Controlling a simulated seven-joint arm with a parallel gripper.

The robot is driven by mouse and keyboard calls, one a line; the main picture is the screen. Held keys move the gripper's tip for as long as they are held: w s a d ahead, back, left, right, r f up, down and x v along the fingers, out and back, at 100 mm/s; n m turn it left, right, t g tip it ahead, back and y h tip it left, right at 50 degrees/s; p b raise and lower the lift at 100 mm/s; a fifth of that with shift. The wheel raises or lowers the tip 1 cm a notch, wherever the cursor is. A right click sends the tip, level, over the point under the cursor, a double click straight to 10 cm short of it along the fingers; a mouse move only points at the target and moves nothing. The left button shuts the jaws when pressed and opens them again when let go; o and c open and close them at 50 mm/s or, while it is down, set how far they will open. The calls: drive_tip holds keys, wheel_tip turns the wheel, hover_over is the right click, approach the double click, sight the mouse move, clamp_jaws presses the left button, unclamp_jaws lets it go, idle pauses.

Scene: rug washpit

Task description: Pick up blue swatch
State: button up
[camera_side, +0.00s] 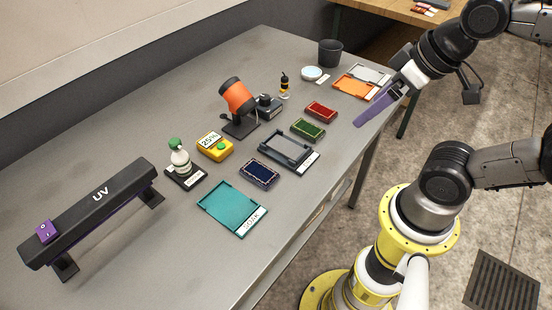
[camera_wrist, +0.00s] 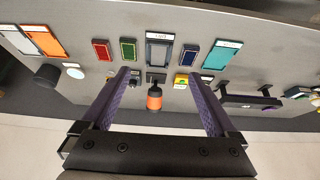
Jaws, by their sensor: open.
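The blue swatch (camera_side: 260,173) is a small dark blue patterned rectangle lying flat on the grey table, between the teal tray and the dark grey tray. It also shows in the wrist view (camera_wrist: 189,54), near the top and right of centre. My gripper (camera_side: 361,120) is above the table's right edge in the side view, well apart from the swatch. Its two purple fingers are spread with nothing between them in the wrist view (camera_wrist: 160,74). Nothing hides the swatch.
A teal tray (camera_side: 207,199) labelled SOAK and a dark grey tray (camera_side: 266,149) flank the swatch. Green (camera_side: 308,129) and red (camera_side: 321,111) swatches lie farther back. A yellow box (camera_side: 222,153), a bottle (camera_side: 180,160), an orange-headed device (camera_side: 237,97) and a UV bar (camera_side: 90,212) stand leftward.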

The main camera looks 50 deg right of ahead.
drive_tip(key=w+a+r+m, duration=0.1)
drive_tip(key=w+r, duration=0.3)
drive_tip(key=w, duration=0.4)
drive_tip(key=n+g, duration=0.1)
drive_tip(key=g, duration=0.5)
hover_over(256, 169)
drive_tip(key=f, duration=2)
drive_tip(key=shift+w+d+f, duration=0.1)
drive_tip(key=shift+w+d, duration=0.05)
drive_tip(key=shift+w, duration=0.1)
drive_tip(key=shift+s+a+f, duration=0.1)
drive_tip(key=shift+f, duration=1.35)
drive_tip(key=shift+s+a+f, duration=0.1)
drive_tip(key=shift+f, duration=1.35)
